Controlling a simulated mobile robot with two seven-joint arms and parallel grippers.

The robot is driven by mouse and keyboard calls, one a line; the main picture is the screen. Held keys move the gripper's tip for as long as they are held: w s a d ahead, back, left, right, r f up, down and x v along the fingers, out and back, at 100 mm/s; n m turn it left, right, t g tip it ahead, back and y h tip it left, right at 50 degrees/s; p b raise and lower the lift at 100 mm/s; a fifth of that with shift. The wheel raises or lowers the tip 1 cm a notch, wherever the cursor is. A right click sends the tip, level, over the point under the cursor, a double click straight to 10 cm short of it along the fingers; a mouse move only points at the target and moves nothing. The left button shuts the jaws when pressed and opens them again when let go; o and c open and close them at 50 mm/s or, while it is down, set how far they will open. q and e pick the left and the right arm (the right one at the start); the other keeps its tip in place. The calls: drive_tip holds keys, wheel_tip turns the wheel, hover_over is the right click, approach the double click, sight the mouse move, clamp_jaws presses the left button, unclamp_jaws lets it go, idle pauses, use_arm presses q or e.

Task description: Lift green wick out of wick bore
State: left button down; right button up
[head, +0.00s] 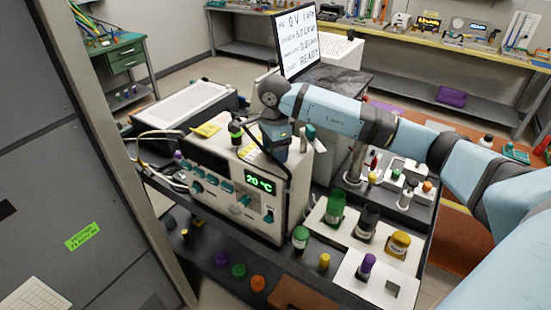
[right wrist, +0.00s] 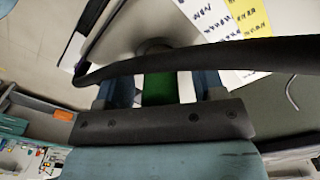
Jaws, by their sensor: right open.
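My right gripper (head: 276,150) hangs down over the top of the light grey instrument box (head: 262,212) with the "20 °C" display. In the right wrist view its two blue fingers (right wrist: 160,88) are apart, with a green piece (right wrist: 158,88) showing between them. This looks like the green wick, but its ends are hidden by the dark gripper body and a black cable (right wrist: 200,54). I cannot tell whether the fingers touch it. The wick bore is not visible in either view. My left gripper is not in view.
A white tray (head: 348,275) with bottles is in front at right. A laptop-like screen (head: 297,42) stands behind. Coloured caps (head: 238,270) lie on the lower shelf.

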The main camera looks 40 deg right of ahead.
drive_tip(key=shift+c, duration=0.4)
drive_tip(key=c, duration=1)
drive_tip(key=shift+o, duration=0.2)
drive_tip(key=shift+r, duration=0.2)
